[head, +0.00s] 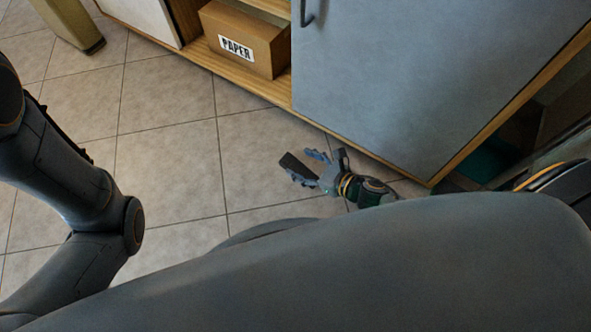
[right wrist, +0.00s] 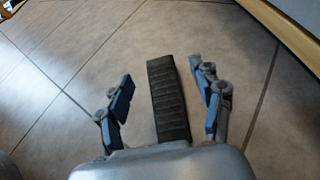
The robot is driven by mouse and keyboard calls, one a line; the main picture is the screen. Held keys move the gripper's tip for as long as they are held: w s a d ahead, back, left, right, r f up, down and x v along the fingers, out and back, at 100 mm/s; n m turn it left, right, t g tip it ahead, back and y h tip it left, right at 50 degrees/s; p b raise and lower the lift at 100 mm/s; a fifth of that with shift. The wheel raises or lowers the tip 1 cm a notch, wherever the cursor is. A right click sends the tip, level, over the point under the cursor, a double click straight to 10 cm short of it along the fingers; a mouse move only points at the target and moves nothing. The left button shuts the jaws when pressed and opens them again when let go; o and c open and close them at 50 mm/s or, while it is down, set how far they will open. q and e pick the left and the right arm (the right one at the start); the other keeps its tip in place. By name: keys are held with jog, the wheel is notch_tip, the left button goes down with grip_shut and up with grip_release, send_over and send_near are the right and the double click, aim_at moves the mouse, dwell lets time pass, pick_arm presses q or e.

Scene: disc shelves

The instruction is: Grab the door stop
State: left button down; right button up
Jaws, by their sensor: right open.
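The door stop (right wrist: 169,100) is a dark, ridged, oblong block on the tiled floor. In the right wrist view it lies lengthwise between the two fingers of my right gripper (right wrist: 166,98), with a gap on each side. In the head view the door stop (head: 298,165) shows as a dark piece by the fingers of my right gripper (head: 308,168), low near the floor. The right gripper is open. My left arm comes in at the left of the head view, but its gripper is out of view.
A cabinet with a grey door (head: 430,75) and wooden edges stands just beyond the right gripper. A cardboard box labelled PAPER (head: 243,40) sits on its open shelf. The tiled floor (head: 165,150) left of the gripper is clear.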

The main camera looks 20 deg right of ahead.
aim_at(285, 157)
jog(key=shift+x, duration=0.9)
jog(key=shift+w+a+f+b, duration=0.1)
jog(key=shift+w+f+b, duration=0.1)
jog(key=shift+b, duration=0.25)
jog(key=b+x, duration=0.3)
jog(key=x, duration=0.1)
jog(key=shift+a+f, duration=0.15)
jog(key=shift+w+a, duration=0.15)
jog(key=shift+c, duration=0.2)
